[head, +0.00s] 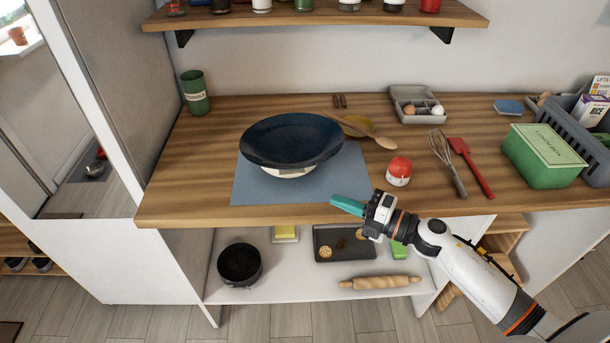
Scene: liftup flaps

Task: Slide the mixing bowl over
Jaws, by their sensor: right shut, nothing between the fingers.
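A wide dark blue mixing bowl (291,141) with a pale base sits on a grey-blue mat (252,187) on the wooden counter. It looks slightly tilted. Another thing seems to show below its dark rim, but I cannot tell if it is separate. My right gripper (347,205) has teal fingers. It is shut and empty at the counter's front edge, to the lower right of the bowl and apart from it. My left gripper is not in view.
A wooden spoon (372,136) lies behind the bowl's right side. A red-topped jar (398,171), a whisk (448,163) and a red spatula (471,166) are to the right. A green box (544,156) stands further right.

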